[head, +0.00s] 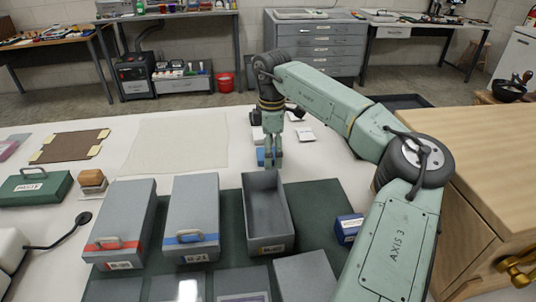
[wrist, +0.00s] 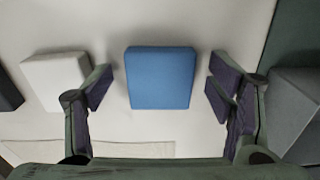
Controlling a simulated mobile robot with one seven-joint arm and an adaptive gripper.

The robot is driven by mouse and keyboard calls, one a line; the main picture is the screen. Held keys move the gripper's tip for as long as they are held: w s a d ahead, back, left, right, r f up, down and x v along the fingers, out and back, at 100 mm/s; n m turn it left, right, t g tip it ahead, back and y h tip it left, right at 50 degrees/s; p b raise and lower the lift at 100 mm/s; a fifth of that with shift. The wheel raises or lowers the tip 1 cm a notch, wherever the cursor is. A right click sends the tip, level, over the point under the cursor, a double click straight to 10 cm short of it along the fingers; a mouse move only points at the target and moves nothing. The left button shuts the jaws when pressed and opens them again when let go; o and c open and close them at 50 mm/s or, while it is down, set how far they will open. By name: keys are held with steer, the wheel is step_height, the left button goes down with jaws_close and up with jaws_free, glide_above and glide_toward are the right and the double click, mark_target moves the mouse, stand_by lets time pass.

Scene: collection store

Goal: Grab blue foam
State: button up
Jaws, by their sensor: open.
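The blue foam (wrist: 160,78) is a block lying on the white tabletop. In the wrist view it sits centred ahead of my gripper (wrist: 161,90), between the two dark-padded fingers with a gap on each side. The fingers are spread and empty. In the head view my gripper (head: 269,158) points down behind the open grey box, and the blue foam (head: 262,157) shows only partly beside the fingers.
A white block (wrist: 55,82) lies close to the left finger, with a dark block (wrist: 8,92) beyond. An open grey box (head: 266,212) stands on a green mat (head: 323,200) in front. Closed grey boxes (head: 125,222) stand left of it. A small blue box (head: 348,228) lies right.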

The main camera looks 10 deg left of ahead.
steer(key=shift+c, duration=0.2)
steer(key=c, duration=0.8)
steer(key=shift+r, duration=0.1)
